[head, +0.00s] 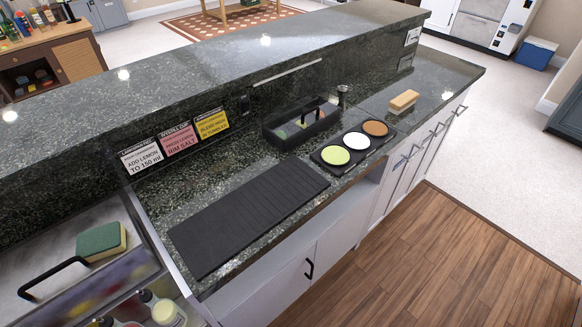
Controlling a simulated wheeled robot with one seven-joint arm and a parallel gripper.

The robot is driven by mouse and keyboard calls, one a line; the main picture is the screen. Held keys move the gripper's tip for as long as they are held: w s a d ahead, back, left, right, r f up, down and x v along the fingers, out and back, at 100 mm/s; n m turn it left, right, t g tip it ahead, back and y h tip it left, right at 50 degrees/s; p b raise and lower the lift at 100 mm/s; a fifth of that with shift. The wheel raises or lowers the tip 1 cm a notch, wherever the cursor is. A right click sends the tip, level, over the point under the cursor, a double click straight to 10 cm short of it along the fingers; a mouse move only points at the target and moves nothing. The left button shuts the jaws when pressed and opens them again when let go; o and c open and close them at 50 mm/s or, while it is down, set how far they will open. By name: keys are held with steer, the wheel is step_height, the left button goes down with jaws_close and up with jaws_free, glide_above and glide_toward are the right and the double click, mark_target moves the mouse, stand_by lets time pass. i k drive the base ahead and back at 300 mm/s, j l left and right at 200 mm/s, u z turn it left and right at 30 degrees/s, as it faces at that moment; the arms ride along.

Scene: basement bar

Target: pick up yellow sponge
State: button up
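A sponge (101,241) with a dark green top and a yellow body lies at the lower left of the head view. It sits on a grey metal surface (90,218), close to a black bar handle (53,278). The sponge's top and yellow front side show, and nothing covers it. My gripper is not in the head view.
Bottles (166,312) stand in a rack below the sponge. On the granite counter (225,178) are a black ribbed mat (250,215), a black caddy (280,140), a three-dish rimmer tray (335,168) and a tan block (404,101). A raised granite ledge runs behind. The wooden floor at right is clear.

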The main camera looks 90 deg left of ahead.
mark_target(97, 244)
steer(key=u, duration=3.9)
